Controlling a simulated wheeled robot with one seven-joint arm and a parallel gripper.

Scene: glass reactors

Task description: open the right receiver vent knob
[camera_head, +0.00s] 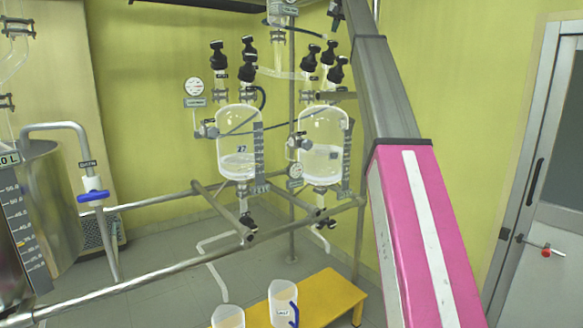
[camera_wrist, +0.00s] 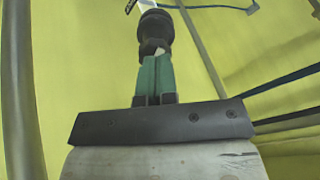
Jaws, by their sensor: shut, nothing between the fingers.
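The right receiver (camera_head: 324,145) is a clear glass vessel hung on the frame, with some liquid low inside. Several black knobs (camera_head: 336,70) stand on stems above it; I cannot read which is the vent. In the wrist view my gripper (camera_wrist: 154,62) has its green fingers together and empty. A black ribbed knob (camera_wrist: 156,27) shows just past the fingertips, in line with them. I cannot tell whether they touch it, or which knob it is. My gripper is not clearly seen in the head view.
The left receiver (camera_head: 239,140) hangs beside the right one, with its own black knobs (camera_head: 248,60) and gauge (camera_head: 194,86). Metal rails (camera_head: 130,284) run in front. A yellow stool (camera_head: 325,299) and two beakers (camera_head: 283,303) stand below. A door (camera_head: 540,170) is at the right.

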